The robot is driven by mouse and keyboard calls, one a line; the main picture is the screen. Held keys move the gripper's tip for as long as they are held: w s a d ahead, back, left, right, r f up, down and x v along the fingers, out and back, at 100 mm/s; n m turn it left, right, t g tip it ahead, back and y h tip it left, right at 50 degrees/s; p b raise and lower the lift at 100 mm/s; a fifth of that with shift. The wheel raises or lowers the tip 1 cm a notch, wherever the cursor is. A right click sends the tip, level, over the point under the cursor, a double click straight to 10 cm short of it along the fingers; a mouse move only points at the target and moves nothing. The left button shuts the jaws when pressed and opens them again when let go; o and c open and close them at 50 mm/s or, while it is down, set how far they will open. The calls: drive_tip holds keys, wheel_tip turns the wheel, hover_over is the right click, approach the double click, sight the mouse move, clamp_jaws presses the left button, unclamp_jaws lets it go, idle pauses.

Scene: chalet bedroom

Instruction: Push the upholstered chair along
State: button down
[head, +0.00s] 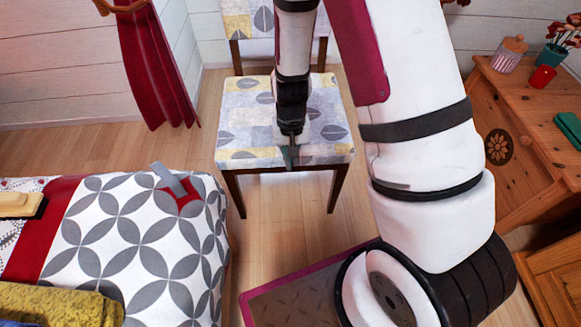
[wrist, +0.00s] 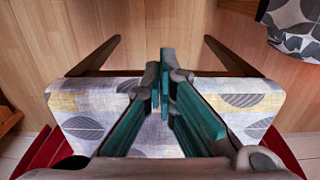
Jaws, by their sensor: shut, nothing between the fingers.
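The upholstered chair (head: 238,115) stands upright on the wooden floor, with a leaf-patterned seat, a matching backrest partly hidden by my arm, and dark wooden legs. My gripper (head: 290,158) is at the front edge of the seat, near its middle. Its fingers are shut with nothing between them. In the wrist view the gripper (wrist: 165,88) lies over the patterned seat (wrist: 85,105), with fingertips near the seat's edge. I cannot tell whether they touch it. Two dark legs show beyond that edge.
A bed (head: 120,225) with a grey-and-white patterned cover is at the left, close to the chair. A wooden desk (head: 520,130) stands at the right. A red curtain (head: 155,65) hangs at the back left. A bordered rug (head: 310,290) lies in front.

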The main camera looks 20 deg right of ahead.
drive_tip(key=w+d+f+b, duration=0.1)
drive_tip(key=w+f+b, duration=0.3)
drive_tip(key=f, duration=0.5)
drive_tip(key=shift+f+b, duration=0.25)
drive_tip(key=shift+b, duration=0.3)
drive_tip(key=shift+d, duration=0.15)
